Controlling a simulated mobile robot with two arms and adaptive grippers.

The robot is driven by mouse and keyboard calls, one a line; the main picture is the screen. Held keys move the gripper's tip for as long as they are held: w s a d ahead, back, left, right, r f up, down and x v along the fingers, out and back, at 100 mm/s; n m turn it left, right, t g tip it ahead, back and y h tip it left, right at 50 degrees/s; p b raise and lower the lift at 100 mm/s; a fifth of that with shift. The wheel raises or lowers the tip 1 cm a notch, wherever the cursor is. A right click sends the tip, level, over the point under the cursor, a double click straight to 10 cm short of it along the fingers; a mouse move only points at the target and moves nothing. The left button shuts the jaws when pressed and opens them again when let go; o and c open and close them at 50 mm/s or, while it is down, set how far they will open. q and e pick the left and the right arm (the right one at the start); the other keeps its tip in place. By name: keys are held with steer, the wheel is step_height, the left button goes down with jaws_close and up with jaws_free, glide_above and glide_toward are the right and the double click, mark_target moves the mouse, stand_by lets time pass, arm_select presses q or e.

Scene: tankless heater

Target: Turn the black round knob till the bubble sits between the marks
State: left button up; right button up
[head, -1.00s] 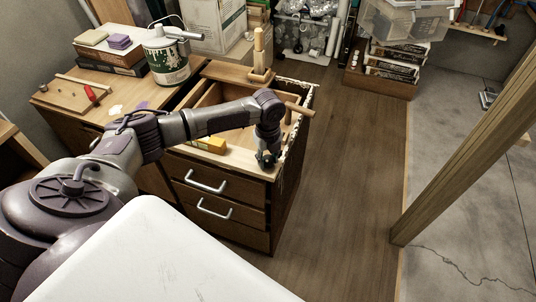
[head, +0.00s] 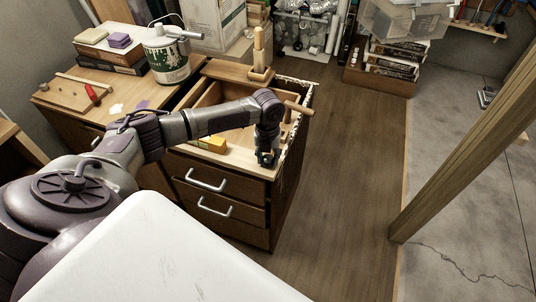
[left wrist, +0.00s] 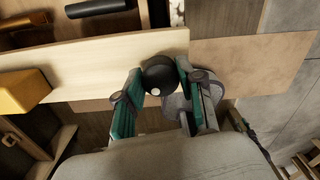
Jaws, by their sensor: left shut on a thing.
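The black round knob (left wrist: 158,78) shows in the left wrist view as a dark ball with a small white spot, at the edge of a pale wooden board. My left gripper (left wrist: 161,70) has a teal-lined finger on each side of the knob and is shut on it. In the head view, my left gripper (head: 267,158) points down at the front right corner of the drawer cabinet and hides the knob. A yellow block (head: 212,144) lies on the board to the left; it also shows in the left wrist view (left wrist: 22,91). No bubble or marks can be made out.
A wooden cabinet (head: 230,235) with white handles stands under the gripper. A wooden peg (head: 298,108) sticks out behind my wrist. A green-and-white can (head: 166,62) stands at the back left. The floor (head: 350,170) to the right is clear up to a wooden post (head: 465,140).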

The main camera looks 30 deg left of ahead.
mark_target(267, 158)
arm_select(q)
steer(key=shift+w+a+r, duration=0.15)
steer(key=shift+w+r, duration=0.15)
steer(key=shift+r, duration=0.05)
steer(key=o, duration=1)
steer(key=shift+s, duration=0.1)
steer(key=shift+o, duration=0.7)
steer(key=shift+s, duration=0.1)
steer(key=shift+s+f, duration=0.1)
step_height(267, 158, up, 12)
steer(key=shift+s, duration=0.1)
